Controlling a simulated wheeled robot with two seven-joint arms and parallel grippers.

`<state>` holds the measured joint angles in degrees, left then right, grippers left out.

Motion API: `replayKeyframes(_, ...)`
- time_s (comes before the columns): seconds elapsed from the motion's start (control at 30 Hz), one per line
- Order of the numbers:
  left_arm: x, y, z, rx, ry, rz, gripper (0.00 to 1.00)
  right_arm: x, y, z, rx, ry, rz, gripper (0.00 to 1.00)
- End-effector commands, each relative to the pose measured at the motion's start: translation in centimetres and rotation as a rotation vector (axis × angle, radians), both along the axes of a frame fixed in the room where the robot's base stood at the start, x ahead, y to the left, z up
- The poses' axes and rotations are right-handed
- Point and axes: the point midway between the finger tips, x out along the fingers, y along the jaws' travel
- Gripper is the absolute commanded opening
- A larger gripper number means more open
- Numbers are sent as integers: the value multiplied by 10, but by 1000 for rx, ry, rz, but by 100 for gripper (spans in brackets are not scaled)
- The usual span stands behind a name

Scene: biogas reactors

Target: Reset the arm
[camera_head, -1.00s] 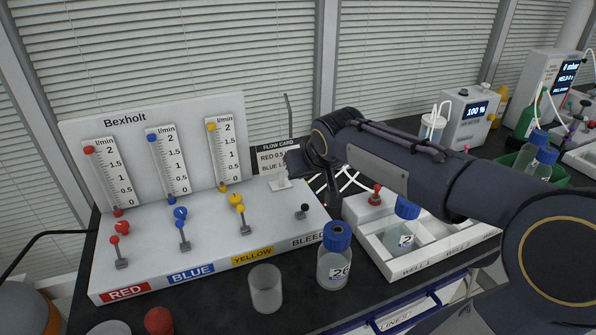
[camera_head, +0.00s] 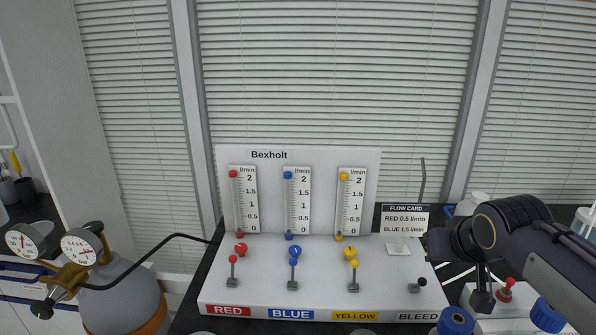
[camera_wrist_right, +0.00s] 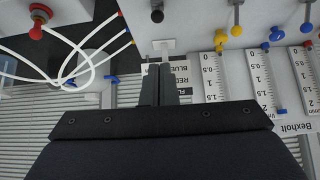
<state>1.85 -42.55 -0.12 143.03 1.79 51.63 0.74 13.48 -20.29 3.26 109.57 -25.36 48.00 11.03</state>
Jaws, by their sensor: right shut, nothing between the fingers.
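My right arm comes in from the right in the head view. Its gripper (camera_head: 482,300) hangs just right of the Bexholt flow panel (camera_head: 320,293), near the BLEED end. In the right wrist view the two fingers (camera_wrist_right: 166,78) are together and empty. Behind them the flow card (camera_wrist_right: 182,80) is partly hidden. The panel has red (camera_head: 233,258), blue (camera_head: 293,262) and yellow (camera_head: 354,264) levers and a black bleed lever (camera_head: 421,283). My left gripper is in neither view.
A gas cylinder (camera_head: 120,295) with gauges (camera_head: 82,247) stands at the left, its black hose running to the panel. Blue-capped bottles (camera_head: 456,320) (camera_head: 547,315) stand at the lower right. A red knob (camera_head: 506,283) is right of my gripper. White tubes (camera_wrist_right: 62,62) loop beside the panel.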

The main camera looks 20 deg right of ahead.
Motion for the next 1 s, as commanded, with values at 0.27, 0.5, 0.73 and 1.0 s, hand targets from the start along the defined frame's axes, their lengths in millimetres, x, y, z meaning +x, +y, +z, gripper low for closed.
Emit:
replayKeyframes(0.27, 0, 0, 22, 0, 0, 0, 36, -52, 67, -24, 150, 53, 113, 0)
replayKeyframes(0.5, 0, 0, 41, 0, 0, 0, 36, -121, 148, -64, 353, 123, 258, 0)
replayKeyframes(0.73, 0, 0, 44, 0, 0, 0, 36, -144, 173, -80, 419, 146, 304, 0)
replayKeyframes(1.0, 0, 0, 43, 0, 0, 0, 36, -143, 173, -80, 418, 146, 303, 0)
